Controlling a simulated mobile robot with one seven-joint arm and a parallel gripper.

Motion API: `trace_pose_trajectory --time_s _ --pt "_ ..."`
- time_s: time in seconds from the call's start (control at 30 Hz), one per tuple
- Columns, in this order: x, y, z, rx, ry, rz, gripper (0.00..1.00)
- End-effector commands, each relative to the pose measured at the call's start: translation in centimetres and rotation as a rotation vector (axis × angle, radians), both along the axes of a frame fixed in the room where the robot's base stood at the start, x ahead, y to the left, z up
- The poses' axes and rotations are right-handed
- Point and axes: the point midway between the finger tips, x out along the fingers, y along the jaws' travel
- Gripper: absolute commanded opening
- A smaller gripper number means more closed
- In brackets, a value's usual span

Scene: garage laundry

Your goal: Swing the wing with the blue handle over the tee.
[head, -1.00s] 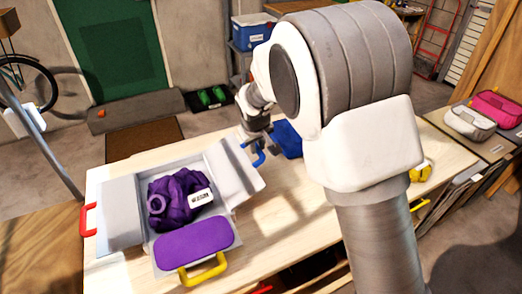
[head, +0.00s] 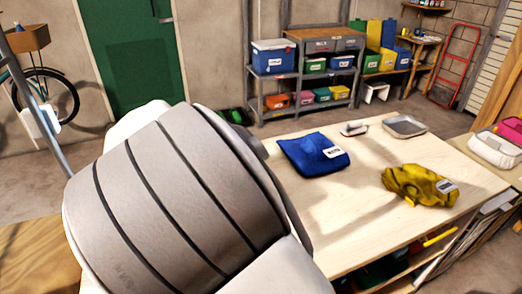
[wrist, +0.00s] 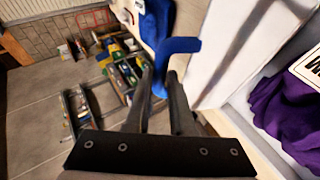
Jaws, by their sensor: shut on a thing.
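My gripper (wrist: 161,78) is shut on the blue handle (wrist: 180,46) in the wrist view. The pale grey wing (wrist: 216,42) stretches alongside, just right of the handle. The purple tee (wrist: 285,112) lies at the right edge of the wrist view, partly cut off, with a white label (wrist: 309,68) on it. How far the wing is tilted I cannot tell. In the head view my own arm hides the folding board, the tee and my gripper.
A folded blue garment (head: 312,153) and a crumpled yellow garment (head: 416,186) lie on the wooden table (head: 350,220). A grey tray (head: 405,126) and a small labelled item (head: 354,129) lie at its far side. Shelves with bins (head: 318,65) stand behind, across the floor.

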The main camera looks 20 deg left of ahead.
Motion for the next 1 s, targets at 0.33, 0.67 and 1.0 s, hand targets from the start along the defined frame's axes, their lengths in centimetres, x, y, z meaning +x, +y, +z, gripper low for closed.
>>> trace_pose_trajectory --time_s 0.33,0.67,1.0 --pt "-3.2 4.2 0.2 -0.268 -0.199 0.002 0.00" --pt "-5.7 7.5 -0.6 -0.490 -0.367 0.000 0.00" --pt "-7.1 9.4 -1.5 -0.626 -0.469 -0.002 0.00"
